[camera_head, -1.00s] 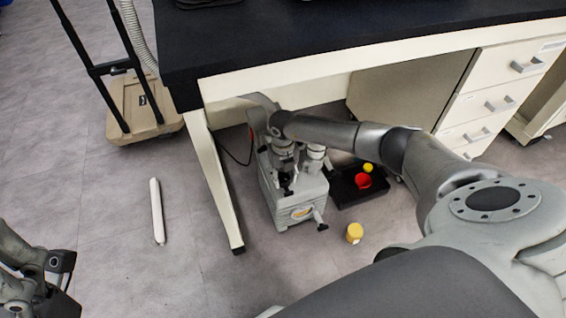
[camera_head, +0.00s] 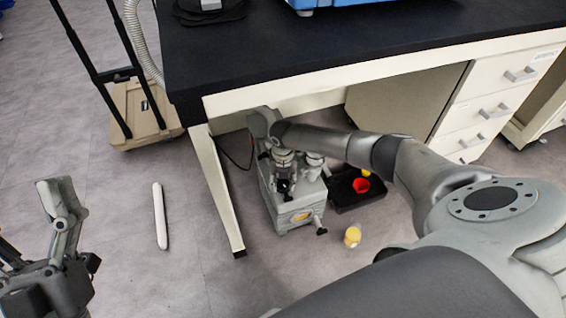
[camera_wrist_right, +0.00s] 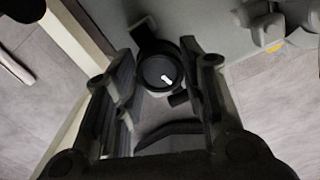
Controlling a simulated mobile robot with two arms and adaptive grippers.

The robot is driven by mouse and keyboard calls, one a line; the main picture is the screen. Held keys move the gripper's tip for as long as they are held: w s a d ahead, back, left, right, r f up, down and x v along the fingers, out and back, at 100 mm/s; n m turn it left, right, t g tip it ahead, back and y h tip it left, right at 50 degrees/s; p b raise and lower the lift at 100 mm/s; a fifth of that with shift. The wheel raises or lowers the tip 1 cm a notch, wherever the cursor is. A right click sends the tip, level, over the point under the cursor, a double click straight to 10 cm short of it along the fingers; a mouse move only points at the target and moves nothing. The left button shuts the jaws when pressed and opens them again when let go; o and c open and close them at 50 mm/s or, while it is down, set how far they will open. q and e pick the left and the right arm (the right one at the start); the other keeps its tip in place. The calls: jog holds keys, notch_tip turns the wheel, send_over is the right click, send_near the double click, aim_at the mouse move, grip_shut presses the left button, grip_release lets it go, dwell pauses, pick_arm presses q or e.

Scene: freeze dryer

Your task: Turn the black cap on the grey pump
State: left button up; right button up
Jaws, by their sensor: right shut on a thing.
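The grey pump (camera_head: 292,214) stands on the floor under the bench. My right gripper (camera_head: 284,187) points down at its top. In the right wrist view, the round black cap (camera_wrist_right: 160,72) with a small white mark lies between the two fingers of my right gripper (camera_wrist_right: 159,82), which is shut on it.
A black tray (camera_head: 343,203) with a red cup (camera_head: 361,185) sits right of the pump. A yellow-capped jar (camera_head: 352,236) stands on the floor in front. The bench leg (camera_head: 220,190) is close on the left. A white rod (camera_head: 160,216) lies on open floor.

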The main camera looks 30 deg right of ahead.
aim_at(283, 184)
jog(key=o, duration=1)
notch_tip(283, 184, up, 12)
dwell(0.7)
